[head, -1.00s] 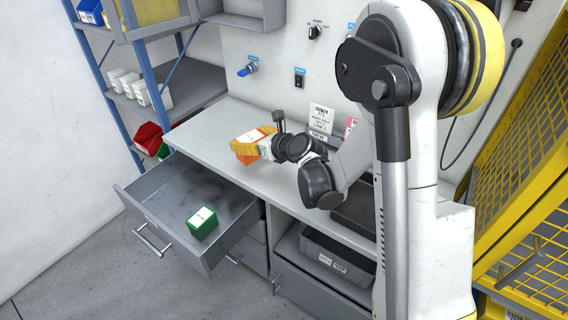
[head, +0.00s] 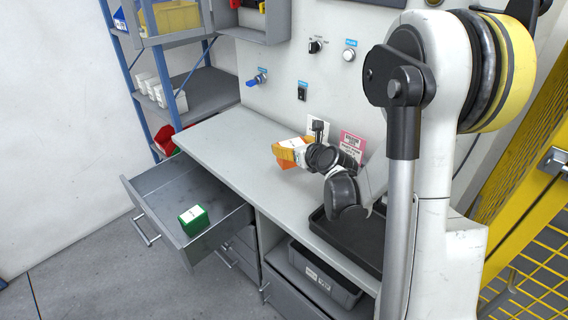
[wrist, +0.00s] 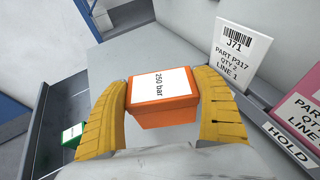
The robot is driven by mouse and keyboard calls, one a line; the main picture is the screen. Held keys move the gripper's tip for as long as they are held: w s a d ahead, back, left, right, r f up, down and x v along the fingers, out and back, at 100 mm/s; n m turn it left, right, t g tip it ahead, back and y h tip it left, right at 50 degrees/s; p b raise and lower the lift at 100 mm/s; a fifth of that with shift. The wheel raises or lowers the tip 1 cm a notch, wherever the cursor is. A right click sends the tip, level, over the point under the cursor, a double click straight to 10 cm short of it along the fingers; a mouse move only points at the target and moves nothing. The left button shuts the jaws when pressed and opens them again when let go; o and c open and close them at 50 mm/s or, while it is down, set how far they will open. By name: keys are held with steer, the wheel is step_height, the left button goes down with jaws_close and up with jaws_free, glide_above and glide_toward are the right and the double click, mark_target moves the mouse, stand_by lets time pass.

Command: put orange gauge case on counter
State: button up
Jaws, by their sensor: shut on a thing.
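The orange gauge case (wrist: 165,112), with a white label reading "250 bar", is held between the yellow fingers of my gripper (wrist: 166,108) in the wrist view. In the head view the case (head: 286,162) is partly hidden by my gripper (head: 293,152). It shows over the grey counter (head: 225,142), near the back wall and the standing cards. I cannot tell whether its underside touches the counter.
An open drawer (head: 160,185) juts out below the counter's left part, with a green case (head: 194,220) inside. A black tray (head: 350,240) lies on the counter's right part. A white card (wrist: 240,45) and a pink card (wrist: 300,110) stand at the back. The counter's left part is clear.

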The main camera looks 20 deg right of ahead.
steer(key=shift+w+a+f+b, duration=0.2)
steer(key=shift+w+a+f, duration=0.15)
steer(key=shift+w+f, duration=0.25)
steer(key=shift+w+a+f+b, duration=0.2)
steer(key=shift+w+a+f, duration=0.15)
steer(key=shift+w, duration=0.3)
steer(key=shift+f+b, duration=1)
steer(key=shift+f, duration=0.85)
steer(key=shift+f, duration=0.2)
steer(key=o, duration=1.4)
steer(key=shift+c, duration=0.2)
